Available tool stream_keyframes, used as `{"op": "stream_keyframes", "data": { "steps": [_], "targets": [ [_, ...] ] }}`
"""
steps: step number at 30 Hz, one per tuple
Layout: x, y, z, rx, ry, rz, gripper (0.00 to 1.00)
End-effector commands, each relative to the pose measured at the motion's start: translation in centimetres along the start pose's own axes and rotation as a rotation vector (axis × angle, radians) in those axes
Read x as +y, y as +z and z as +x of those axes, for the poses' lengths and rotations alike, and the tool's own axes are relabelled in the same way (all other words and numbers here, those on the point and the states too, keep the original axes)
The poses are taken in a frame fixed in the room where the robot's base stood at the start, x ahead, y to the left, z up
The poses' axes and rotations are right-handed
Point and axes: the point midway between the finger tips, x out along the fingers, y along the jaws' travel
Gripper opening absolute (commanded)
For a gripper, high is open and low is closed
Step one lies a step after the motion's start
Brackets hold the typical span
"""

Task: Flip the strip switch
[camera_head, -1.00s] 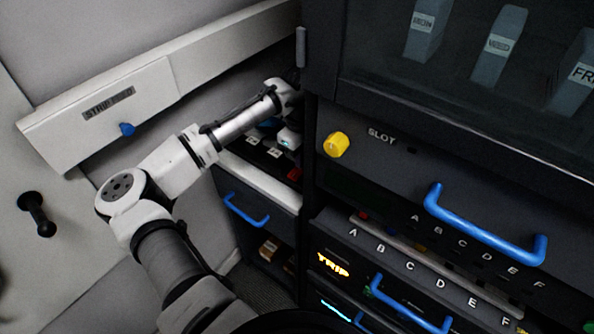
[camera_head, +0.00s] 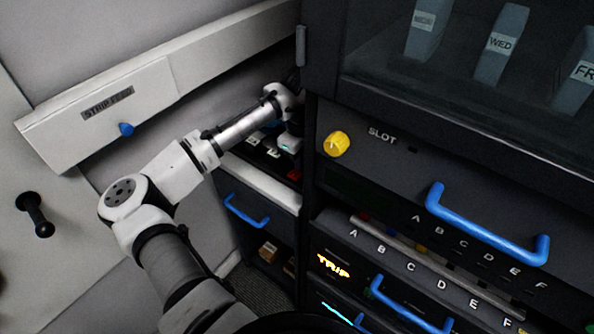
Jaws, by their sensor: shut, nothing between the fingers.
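My gripper (camera_head: 289,150) is at the end of my arm, over the recessed strip shelf (camera_head: 262,186) between the white wall panel and the dark cabinet. Its pale body shows a small cyan light. The fingers are shut with nothing between them, though the tips are small and dark. A small red part (camera_head: 295,175), perhaps the strip switch, shows just below the gripper at the cabinet's edge. I cannot tell its position or whether the gripper touches it. Small labelled sockets (camera_head: 262,147) lie left of the gripper, partly hidden by my arm.
A white panel (camera_head: 60,130) labelled like "STRIP FEED" has a blue knob (camera_head: 126,129). The dark cabinet (camera_head: 400,180) stands close on the right, with a yellow knob (camera_head: 336,144) and a blue handle (camera_head: 485,228). A drawer with a blue handle (camera_head: 246,211) is below the shelf.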

Motion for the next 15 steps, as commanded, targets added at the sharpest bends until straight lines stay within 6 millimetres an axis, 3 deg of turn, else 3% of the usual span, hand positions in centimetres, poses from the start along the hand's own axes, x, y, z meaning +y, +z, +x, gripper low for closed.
{"op": "stream_keyframes", "data": {
  "steps": [15],
  "targets": [
    [-0.1,0.0,-4.3,0.001,-0.002,0.001,0.0]
  ]
}}
